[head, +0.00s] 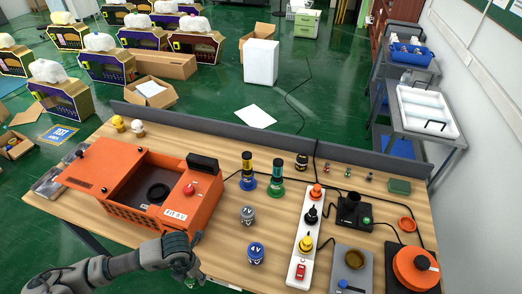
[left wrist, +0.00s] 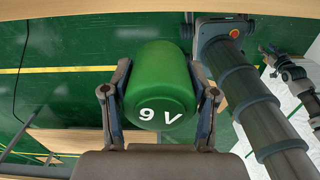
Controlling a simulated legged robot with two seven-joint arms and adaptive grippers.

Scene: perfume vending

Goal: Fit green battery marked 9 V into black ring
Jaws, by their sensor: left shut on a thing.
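The green battery marked 9 V (left wrist: 160,90) sits between the two fingers of my left gripper (left wrist: 160,98), which is shut on it. The white marking faces the left wrist camera. In the head view my left gripper (head: 188,262) is at the table's front edge, in front of the orange box, and mostly hides the battery. The black ring (head: 158,193) lies inside the open orange box (head: 150,217), apart from the gripper. A dark grey mechanism that may be my right gripper shows small in the left wrist view (left wrist: 283,65); its fingers are unclear.
A grey battery (head: 247,214) and a blue battery (head: 255,253) stand right of the box. A white power strip (head: 306,240) with plugs is farther right.

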